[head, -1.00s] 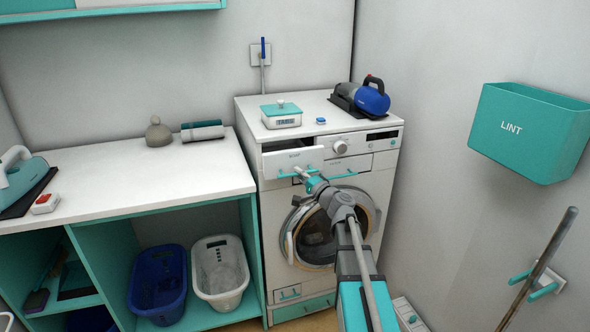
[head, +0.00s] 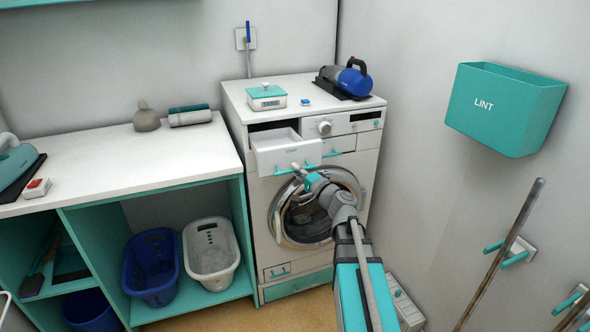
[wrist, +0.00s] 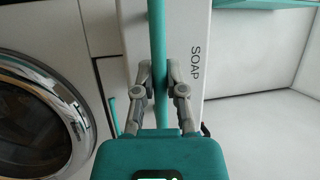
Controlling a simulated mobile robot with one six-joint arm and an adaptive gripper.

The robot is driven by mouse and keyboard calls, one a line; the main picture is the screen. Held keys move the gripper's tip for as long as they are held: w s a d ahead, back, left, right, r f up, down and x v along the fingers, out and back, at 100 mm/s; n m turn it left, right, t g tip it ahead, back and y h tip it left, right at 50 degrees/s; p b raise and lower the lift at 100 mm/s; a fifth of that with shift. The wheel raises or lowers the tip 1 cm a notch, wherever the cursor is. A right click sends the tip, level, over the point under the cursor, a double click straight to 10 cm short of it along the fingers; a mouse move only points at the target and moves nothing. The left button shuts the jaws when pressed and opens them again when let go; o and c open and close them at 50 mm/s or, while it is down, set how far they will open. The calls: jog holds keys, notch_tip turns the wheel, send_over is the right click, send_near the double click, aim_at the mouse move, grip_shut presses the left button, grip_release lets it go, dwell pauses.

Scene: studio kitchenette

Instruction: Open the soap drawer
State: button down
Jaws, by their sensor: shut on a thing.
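The soap drawer (head: 284,153) sticks out from the upper left of the washing machine (head: 240,205), with its white inside showing from above. The word SOAP is on its front in the wrist view (wrist: 196,95). A teal bar handle (wrist: 157,40) runs along that front. My gripper (head: 301,170) is at the drawer front in the head view. In the wrist view my gripper (wrist: 163,85) has its two grey fingers shut on the handle, one on each side. The fingers partly cover the drawer front.
The round washer door (head: 306,215) is below the drawer, behind my arm. A counter (head: 110,165) is to the left, and a teal lint bin (head: 507,108) hangs on the right wall.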

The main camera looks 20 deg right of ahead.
jog(key=c, duration=0.7)
grip_release()
jog(key=shift+w, duration=0.15)
